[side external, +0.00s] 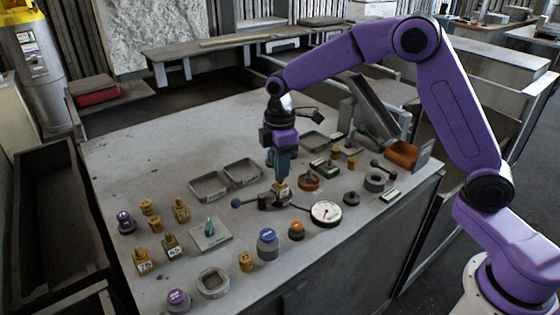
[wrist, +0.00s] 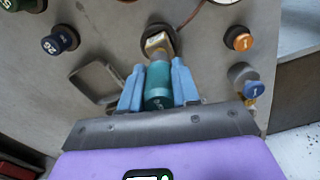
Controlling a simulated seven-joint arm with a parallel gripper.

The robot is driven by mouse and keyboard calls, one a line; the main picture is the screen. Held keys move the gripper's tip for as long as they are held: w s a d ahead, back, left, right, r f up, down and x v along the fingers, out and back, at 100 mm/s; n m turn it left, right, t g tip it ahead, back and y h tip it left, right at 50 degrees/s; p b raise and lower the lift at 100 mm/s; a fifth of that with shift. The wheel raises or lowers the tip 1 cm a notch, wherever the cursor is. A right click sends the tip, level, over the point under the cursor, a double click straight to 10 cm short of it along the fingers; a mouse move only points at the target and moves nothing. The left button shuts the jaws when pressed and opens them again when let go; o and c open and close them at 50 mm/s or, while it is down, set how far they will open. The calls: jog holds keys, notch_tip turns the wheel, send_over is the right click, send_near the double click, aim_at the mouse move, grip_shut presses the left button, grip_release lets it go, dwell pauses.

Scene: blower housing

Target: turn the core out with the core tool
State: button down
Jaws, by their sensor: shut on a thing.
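My gripper (side external: 280,168) is in the middle of the table in the side view, pointing down. In the wrist view its blue fingers (wrist: 158,85) are shut on a teal cylinder (wrist: 158,92), which looks like the core tool's handle. The block also shows in the wrist view (wrist: 157,42), at the tool's far end. Whether the tool's tip touches or enters the block is hidden, and I cannot make out the core.
A round dial gauge (side external: 326,213) stands close at the right of the holder. Two shallow grey trays (side external: 209,187) lie to the left. Several brass labelled pieces (side external: 143,262) and a blue-capped cylinder (side external: 268,244) stand nearer the front. The table's back left is clear.

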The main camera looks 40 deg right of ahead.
jog(key=shift+f, duration=0.7)
jog(key=n, duration=0.4)
dwell(0.3)
jog(key=shift+n, duration=0.5)
jog(key=n, duration=0.3)
jog(key=shift+n, duration=2)
